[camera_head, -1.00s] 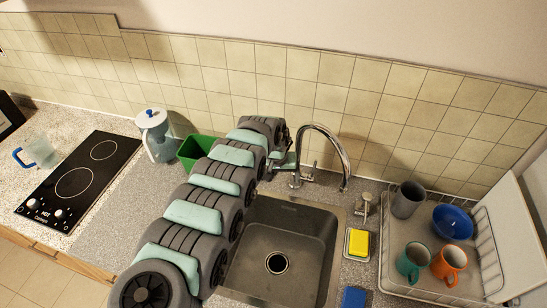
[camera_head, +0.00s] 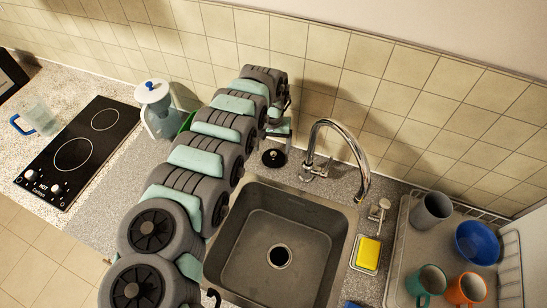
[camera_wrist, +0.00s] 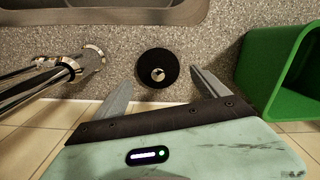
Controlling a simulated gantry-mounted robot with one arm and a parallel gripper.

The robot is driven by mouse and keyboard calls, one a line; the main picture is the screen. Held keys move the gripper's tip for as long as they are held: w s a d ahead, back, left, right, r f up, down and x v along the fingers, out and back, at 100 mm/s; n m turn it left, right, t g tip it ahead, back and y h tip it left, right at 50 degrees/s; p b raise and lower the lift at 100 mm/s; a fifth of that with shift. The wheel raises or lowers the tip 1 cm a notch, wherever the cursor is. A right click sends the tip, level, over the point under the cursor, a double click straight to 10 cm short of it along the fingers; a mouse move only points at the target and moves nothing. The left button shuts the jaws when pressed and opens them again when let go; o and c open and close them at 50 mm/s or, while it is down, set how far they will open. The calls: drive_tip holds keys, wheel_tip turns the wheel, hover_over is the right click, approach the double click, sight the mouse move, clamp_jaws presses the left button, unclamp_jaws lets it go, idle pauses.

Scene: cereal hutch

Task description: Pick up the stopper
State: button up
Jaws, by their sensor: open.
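The stopper (camera_head: 273,158) is a black disc with a small metal knob, lying on the speckled counter behind the sink and left of the faucet. In the wrist view the stopper (camera_wrist: 157,69) lies ahead of my gripper (camera_wrist: 160,86), roughly centred between its two spread fingers. My gripper (camera_head: 279,128) is open and empty, and appears above the counter near the stopper. The wrist view does not make its exact height clear.
The faucet (camera_head: 325,150) stands right of the stopper; it also shows at left in the wrist view (camera_wrist: 62,66). A green bin (camera_wrist: 268,69) stands close on the other side. The sink (camera_head: 300,225) is empty. A tiled wall (camera_head: 385,105) rises behind.

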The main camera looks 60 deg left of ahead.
sight(273, 153)
drive_tip(key=shift+w+f+b, duration=0.2)
drive_tip(key=shift+f, duration=1.05)
drive_tip(key=shift+w+f+b, duration=0.15)
drive_tip(key=shift+f+b, duration=0.05)
drive_tip(key=shift+f, duration=1)
drive_tip(key=shift+s+d+f, duration=0.1)
drive_tip(key=shift+s+f, duration=0.05)
drive_tip(key=shift+f, duration=0.35)
drive_tip(key=shift+c, duration=0.4)
drive_tip(key=shift+r, duration=0.1)
drive_tip(key=c, duration=1)
wheel_tip(273, 153, up, 20)
drive_tip(key=shift+p, duration=0.45)
